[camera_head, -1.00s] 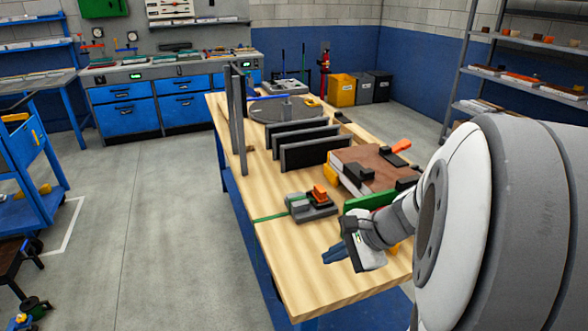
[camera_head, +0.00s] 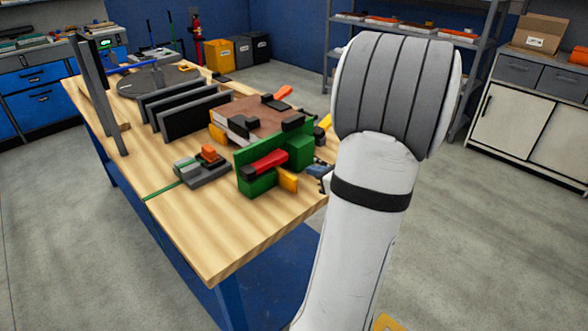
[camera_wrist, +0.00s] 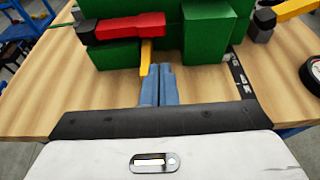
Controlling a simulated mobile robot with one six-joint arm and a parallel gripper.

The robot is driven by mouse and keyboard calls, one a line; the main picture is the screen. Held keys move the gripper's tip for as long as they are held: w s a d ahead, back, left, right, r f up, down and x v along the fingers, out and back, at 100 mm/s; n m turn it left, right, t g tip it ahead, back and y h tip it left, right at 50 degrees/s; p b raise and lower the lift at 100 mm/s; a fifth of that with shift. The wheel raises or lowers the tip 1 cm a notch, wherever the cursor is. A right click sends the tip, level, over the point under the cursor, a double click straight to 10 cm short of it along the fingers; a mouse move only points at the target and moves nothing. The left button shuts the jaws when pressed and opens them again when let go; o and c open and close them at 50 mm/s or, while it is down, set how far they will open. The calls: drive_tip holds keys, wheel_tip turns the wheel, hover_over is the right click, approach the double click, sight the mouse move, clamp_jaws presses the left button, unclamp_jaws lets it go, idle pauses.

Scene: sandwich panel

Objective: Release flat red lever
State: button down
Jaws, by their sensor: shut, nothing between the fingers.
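A flat red lever (camera_head: 268,160) with a dark end lies across the front of a green block fixture (camera_head: 258,181) at the table's near right edge. My gripper (camera_head: 318,172) is partly hidden by my arm in the head view. In the wrist view my gripper (camera_wrist: 159,72) has its blue fingertips together, with nothing between them. They appear below and right of the red lever, close to a yellow lever (camera_wrist: 146,57); contact cannot be told.
A brown-topped panel (camera_head: 248,118) with dark clamps and an orange lever (camera_head: 284,92) lies behind the fixture. A grey fixture with an orange block (camera_head: 208,153) stands to the left. Dark upright plates (camera_head: 195,110) stand farther back. The table's front (camera_head: 215,235) is bare.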

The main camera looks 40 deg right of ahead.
sight(265, 163)
drive_tip(key=x, duration=1)
drive_tip(key=shift+s, duration=0.1)
